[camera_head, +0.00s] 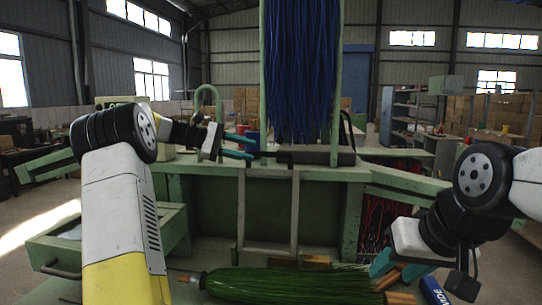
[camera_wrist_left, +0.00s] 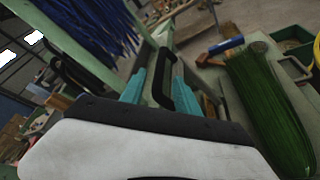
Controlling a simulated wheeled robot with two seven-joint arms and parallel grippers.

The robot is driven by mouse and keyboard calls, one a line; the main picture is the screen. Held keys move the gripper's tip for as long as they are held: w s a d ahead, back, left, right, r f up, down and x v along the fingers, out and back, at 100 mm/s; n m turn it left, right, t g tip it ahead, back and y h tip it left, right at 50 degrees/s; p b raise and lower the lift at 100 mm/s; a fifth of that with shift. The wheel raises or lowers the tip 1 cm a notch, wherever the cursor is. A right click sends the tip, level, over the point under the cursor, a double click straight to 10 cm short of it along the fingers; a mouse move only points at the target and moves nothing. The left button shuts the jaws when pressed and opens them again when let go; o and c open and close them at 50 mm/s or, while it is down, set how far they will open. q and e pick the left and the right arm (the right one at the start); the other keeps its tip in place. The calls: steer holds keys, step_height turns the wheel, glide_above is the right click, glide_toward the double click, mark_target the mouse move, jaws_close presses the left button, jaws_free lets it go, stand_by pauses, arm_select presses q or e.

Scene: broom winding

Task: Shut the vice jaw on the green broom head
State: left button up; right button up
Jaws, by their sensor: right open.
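The green broom head (camera_head: 285,283) lies along the front bottom of the head view, its bristles toward the right. It also shows at the right of the left wrist view (camera_wrist_left: 262,105). My left gripper (camera_head: 250,147) is open, its teal fingers apart above the bench top. A black arched handle (camera_head: 347,126) stands to the right of it in the head view. In the left wrist view the handle (camera_wrist_left: 165,65) appears beyond and between the fingers; contact is not clear. My right gripper (camera_head: 398,270) is open beside the broom's right end. I cannot clearly tell the vice jaw apart.
Blue bristles (camera_head: 302,70) hang in a green frame above the bench. Red bristles (camera_head: 392,200) hang below on the right. Wooden pieces (camera_head: 400,298) and a blue labelled item (camera_head: 436,290) lie at the lower right. A green drawer (camera_head: 105,245) sticks out at the left.

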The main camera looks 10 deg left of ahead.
mark_target(262, 153)
arm_select(q)
steer(key=x, duration=0.7)
steer(key=shift+d, duration=0.2)
jaws_close()
stand_by(1.2)
